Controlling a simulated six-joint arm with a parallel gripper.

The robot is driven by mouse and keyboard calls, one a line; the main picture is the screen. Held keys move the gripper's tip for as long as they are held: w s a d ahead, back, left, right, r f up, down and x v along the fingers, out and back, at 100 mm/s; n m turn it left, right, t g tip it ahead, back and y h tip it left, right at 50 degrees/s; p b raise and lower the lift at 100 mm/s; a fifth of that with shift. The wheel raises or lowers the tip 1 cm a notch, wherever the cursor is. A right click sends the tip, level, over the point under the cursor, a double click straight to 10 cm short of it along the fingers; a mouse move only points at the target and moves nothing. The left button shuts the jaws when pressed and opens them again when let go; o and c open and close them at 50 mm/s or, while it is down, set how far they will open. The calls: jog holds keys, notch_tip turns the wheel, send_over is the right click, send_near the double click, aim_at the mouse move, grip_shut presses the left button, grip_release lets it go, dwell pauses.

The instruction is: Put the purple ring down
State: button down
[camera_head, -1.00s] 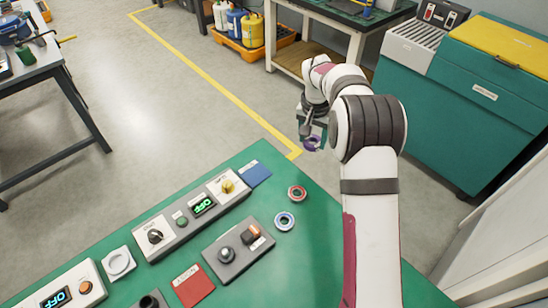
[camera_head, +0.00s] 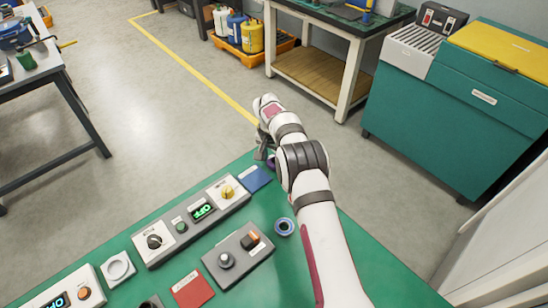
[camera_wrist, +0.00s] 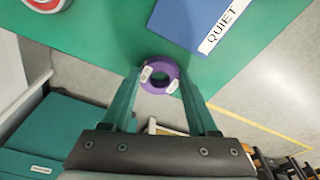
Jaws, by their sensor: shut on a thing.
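The purple ring (camera_wrist: 159,63) is between the fingertips of my gripper (camera_wrist: 159,78) in the wrist view. The gripper is shut on it, with a pale pad against each side. In the head view the ring (camera_head: 271,163) is mostly hidden by my gripper (camera_head: 264,152), near the far corner of the green table (camera_head: 320,265). The blue mat (camera_head: 256,179) lies close by; it also shows in the wrist view, marked QUIET (camera_wrist: 212,25). I cannot tell whether the ring touches the table.
Control boxes (camera_head: 190,222) and a red mat (camera_head: 192,289) stand left. The table's far edge is near my gripper.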

jog(key=shift+c, duration=0.9)
grip_release()
notch_tip(320, 180, up, 12)
jog(key=s, duration=0.2)
jog(key=s+d+r, duration=0.5)
jog(key=s+r, duration=0.3)
jog(key=r, duration=0.1)
jog(key=s+d+r+m+g+y, duration=0.1)
jog(key=s+d+r, duration=0.15)
jog(key=s, duration=0.85)
jog(key=s+d+r+y, duration=0.1)
jog(key=s+d+r, duration=0.15)
jog(key=s, duration=0.95)
jog(key=s+f, duration=0.4)
jog(key=s, duration=0.6)
jog(key=shift+s+d+f+g, duration=0.3)
jog(key=shift+s+g, duration=0.05)
jog(key=shift+g, duration=0.05)
